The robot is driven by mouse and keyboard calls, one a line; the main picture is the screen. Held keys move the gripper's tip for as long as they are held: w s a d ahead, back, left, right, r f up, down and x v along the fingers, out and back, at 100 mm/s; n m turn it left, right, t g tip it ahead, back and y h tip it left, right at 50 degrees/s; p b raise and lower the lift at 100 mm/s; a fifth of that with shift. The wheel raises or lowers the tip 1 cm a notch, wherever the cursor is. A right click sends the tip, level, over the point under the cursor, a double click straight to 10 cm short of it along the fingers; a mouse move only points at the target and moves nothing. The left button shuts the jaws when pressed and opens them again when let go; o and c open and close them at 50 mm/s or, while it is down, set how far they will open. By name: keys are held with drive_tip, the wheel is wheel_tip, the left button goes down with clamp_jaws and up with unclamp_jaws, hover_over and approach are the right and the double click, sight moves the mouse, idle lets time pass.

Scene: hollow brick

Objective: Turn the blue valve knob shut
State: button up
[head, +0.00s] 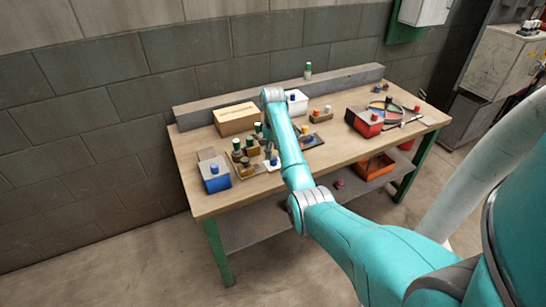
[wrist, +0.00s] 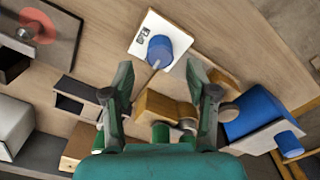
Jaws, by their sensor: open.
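A blue round knob (wrist: 160,50) stands on a small white plate (wrist: 143,32) with dark markings, ahead of my gripper in the wrist view. In the head view, a blue knob on a pale plate (head: 273,161) near the front of the bench looks like the same one. My gripper (wrist: 160,74) is open and empty. Its two green fingers are spread, and the knob appears between and just beyond the fingertips, with no contact visible. My arm hides most of the gripper in the head view.
A blue box with a blue knob (head: 214,177) stands at the bench's left; it also shows in the wrist view (wrist: 256,112). Wooden blocks (wrist: 165,108) with green-capped parts lie close by the fingers. A cardboard box (head: 236,119) and red box (head: 364,123) stand farther off.

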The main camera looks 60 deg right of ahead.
drive_tip(key=shift+r, duration=1.7)
